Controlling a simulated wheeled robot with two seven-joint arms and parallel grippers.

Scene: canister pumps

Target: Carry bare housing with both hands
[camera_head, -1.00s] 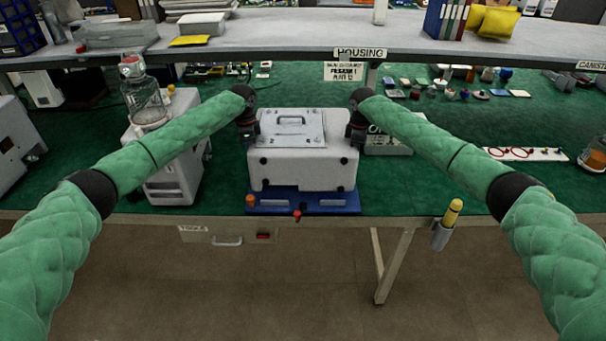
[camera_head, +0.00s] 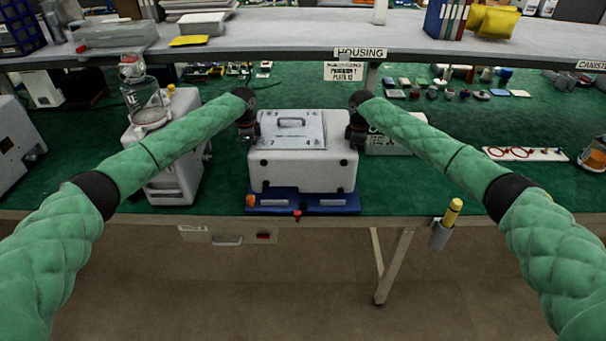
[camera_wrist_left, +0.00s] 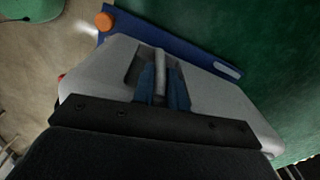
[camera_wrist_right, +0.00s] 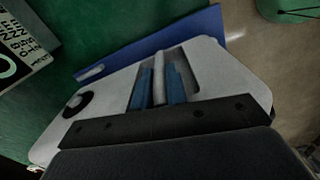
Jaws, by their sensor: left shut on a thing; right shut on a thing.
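My left gripper (camera_wrist_left: 165,92) is shut on the side handle (camera_wrist_left: 160,68) at the housing's left. My right gripper (camera_wrist_right: 162,90) is shut on the side handle (camera_wrist_right: 158,68) at its right. Blue finger pads show around each handle bar in the wrist views. In the head view the fingers are hidden behind the wrists.
A pump with a clear jar (camera_head: 148,106) stands close on the left. A grey box (camera_head: 390,143) lies behind on the right. The shelf edge (camera_head: 290,51) with a HOUSING sign (camera_head: 360,53) runs behind. The green mat (camera_head: 440,175) is clear at the right front.

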